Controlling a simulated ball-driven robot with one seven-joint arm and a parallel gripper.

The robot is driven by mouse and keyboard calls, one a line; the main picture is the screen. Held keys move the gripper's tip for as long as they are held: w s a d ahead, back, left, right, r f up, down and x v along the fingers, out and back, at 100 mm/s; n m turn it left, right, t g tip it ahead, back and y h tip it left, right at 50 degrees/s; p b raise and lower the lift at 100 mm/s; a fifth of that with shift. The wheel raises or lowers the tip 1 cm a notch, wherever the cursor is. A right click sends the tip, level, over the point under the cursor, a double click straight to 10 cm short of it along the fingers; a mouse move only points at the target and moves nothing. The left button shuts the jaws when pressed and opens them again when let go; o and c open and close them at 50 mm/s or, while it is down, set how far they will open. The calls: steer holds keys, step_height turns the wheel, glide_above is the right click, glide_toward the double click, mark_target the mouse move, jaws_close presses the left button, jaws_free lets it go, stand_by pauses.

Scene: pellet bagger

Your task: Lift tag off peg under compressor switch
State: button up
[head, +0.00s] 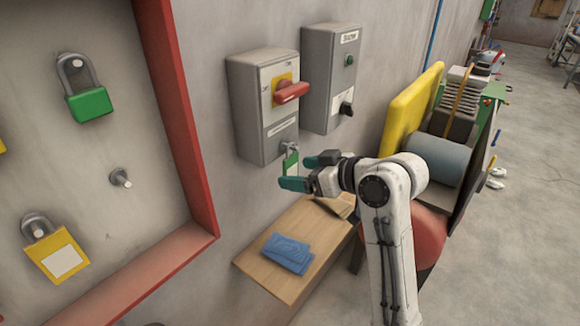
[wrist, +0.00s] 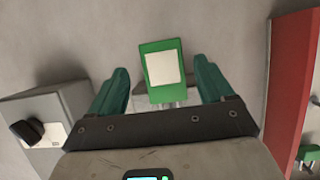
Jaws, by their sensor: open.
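The green tag (head: 290,164) with a white label hangs on a small peg at the foot of the compressor switch (head: 264,106), a grey wall box with a red handle on a yellow plate. My gripper (head: 293,172) is open just below the switch, its teal fingers around the tag's lower part. In the wrist view the tag (wrist: 162,69) stands between the two spread fingers (wrist: 160,66), with a gap visible on each side. The peg is mostly hidden, and I cannot tell whether any finger touches the tag.
A second grey box (head: 331,78) with a black knob is right of the switch. A red-framed board (head: 178,110) with green and yellow padlocks is at left. A wooden shelf (head: 259,262) with blue cloth (head: 288,252) lies below. A yellow-guarded machine (head: 410,109) stands at right.

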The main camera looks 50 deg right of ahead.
mark_target(292, 171)
steer(key=x, duration=0.1)
steer(key=p+x, duration=0.1)
steer(key=x, duration=0.1)
steer(key=shift+w+a, duration=0.2)
steer(key=shift+w, duration=0.15)
steer(key=shift+w+f, duration=0.25)
steer(key=shift+w, duration=0.2)
steer(key=shift+c, duration=0.4)
steer(key=c, duration=1)
steer(key=shift+o, duration=0.2)
steer(key=shift+r, duration=0.1)
steer(key=shift+p, duration=0.35)
